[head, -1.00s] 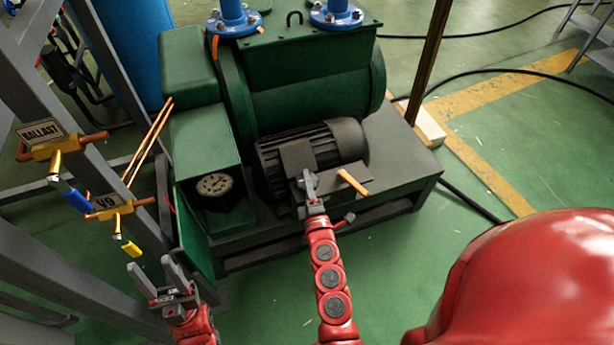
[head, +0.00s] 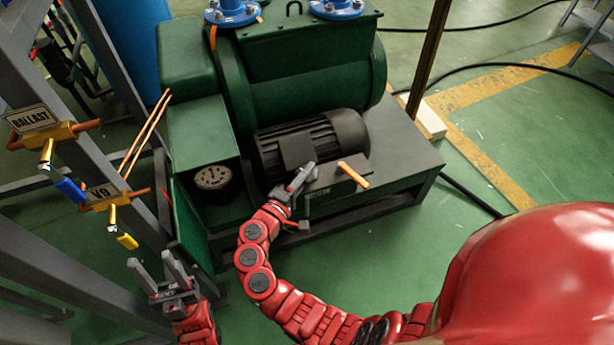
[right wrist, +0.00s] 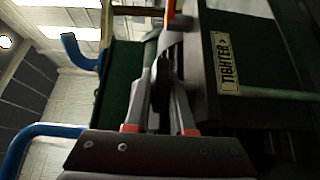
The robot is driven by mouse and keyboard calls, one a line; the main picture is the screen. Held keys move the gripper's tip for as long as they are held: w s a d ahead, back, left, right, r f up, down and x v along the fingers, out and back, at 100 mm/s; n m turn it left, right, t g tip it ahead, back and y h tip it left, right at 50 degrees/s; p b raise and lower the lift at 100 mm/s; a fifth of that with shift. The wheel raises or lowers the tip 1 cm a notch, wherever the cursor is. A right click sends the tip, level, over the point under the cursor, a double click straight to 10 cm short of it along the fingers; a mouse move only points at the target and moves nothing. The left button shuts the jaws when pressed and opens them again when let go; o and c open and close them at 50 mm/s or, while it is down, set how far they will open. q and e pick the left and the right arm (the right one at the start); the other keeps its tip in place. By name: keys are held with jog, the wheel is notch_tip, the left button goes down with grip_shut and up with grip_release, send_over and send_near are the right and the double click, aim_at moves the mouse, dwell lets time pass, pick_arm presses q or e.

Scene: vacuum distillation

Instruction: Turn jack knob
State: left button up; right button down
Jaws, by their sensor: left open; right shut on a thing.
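My right gripper (head: 300,178) is at the near side of the green pump's base, just in front of the black motor. In the right wrist view, my right gripper (right wrist: 160,72) has its two fingers close around a dark, round-edged knob (right wrist: 160,88). A plate reading "TIGHTER" (right wrist: 229,62) is fixed beside it. In the head view the knob is hidden or too small to make out. My left gripper (head: 157,276) is open and empty at the lower left, below the yellow-handled V9 valve (head: 112,208).
The black motor (head: 312,148) and green pump (head: 315,90) stand behind the right gripper. An orange bar (head: 352,175) lies close to its right. The BALLAST valve (head: 46,137) and grey frame are at the left. Green floor is clear in front.

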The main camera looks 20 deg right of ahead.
jog(key=m+g+h+b, duration=0.2)
jog(key=m+g, duration=0.1)
jog(key=g, duration=0.1)
jog(key=shift+w+a+f, duration=0.1)
jog(key=shift+m+g+h+b, duration=0.55)
jog(key=shift+m+g, duration=0.35)
jog(key=shift+g, duration=0.7)
jog(key=c, duration=0.8)
grip_release()
jog(key=shift+o, duration=0.2)
jog(key=shift+r, duration=0.2)
